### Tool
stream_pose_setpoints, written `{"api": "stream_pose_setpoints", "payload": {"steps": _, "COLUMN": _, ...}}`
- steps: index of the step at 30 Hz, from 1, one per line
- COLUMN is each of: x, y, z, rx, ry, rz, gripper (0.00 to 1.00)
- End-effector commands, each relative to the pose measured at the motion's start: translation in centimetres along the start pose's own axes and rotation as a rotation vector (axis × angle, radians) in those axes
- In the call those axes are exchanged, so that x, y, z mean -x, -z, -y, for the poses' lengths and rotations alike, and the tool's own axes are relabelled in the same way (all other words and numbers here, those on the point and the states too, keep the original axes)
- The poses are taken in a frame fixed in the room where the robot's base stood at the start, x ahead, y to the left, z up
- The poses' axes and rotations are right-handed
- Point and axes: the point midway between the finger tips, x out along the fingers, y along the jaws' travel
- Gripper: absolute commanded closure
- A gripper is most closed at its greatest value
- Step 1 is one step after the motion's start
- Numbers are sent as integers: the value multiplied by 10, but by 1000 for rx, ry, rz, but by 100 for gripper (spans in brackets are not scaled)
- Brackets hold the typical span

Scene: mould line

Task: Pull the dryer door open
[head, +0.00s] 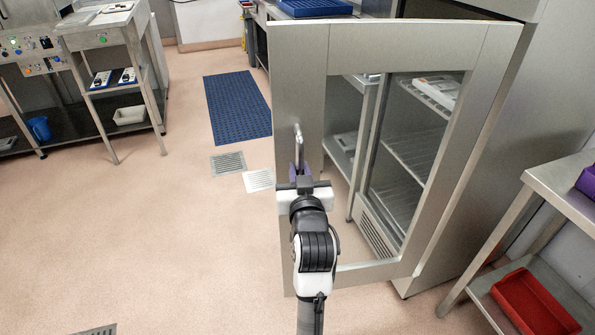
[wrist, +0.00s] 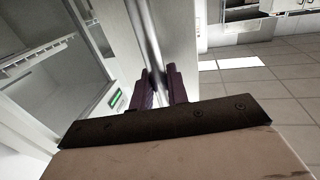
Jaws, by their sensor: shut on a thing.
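The dryer door (head: 300,60), a steel frame with a large glass window, stands swung out from the steel dryer cabinet (head: 560,80). Its upright bar handle (head: 298,138) is on the left side of the door. My gripper (head: 300,172) is shut on this handle, with its purple fingers on either side of the bar. In the wrist view the handle (wrist: 148,35) runs down between the fingertips (wrist: 159,82). Wire shelves (head: 420,150) show through the door window. The fingers hide the lower part of the handle.
A steel table (head: 560,190) with a red tray (head: 535,303) on its lower shelf stands close at the right. A blue mat (head: 238,107) and floor drains (head: 228,163) lie left of the door. A steel trolley (head: 100,40) is at upper left. The floor at left is clear.

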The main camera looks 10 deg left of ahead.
Motion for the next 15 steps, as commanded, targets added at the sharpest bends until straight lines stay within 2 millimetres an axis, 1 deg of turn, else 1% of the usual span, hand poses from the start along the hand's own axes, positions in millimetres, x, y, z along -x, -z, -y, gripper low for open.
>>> {"api": "stream_pose_setpoints", "payload": {"steps": 7, "x": 0, "y": 0, "z": 0, "rx": 0, "ry": -1, "rz": -1, "gripper": 100}}
{"api": "stream_pose_setpoints", "payload": {"steps": 8, "x": 0, "y": 0, "z": 0, "rx": 0, "ry": -1, "rz": -1, "gripper": 81}}
{"api": "stream_pose_setpoints", "payload": {"steps": 9, "x": 0, "y": 0, "z": 0, "rx": 0, "ry": -1, "rz": -1, "gripper": 76}}
{"api": "stream_pose_setpoints", "payload": {"steps": 12, "x": 0, "y": 0, "z": 0, "rx": 0, "ry": -1, "rz": -1, "gripper": 65}}
{"api": "stream_pose_setpoints", "payload": {"steps": 15, "x": 0, "y": 0, "z": 0, "rx": 0, "ry": -1, "rz": -1, "gripper": 65}}
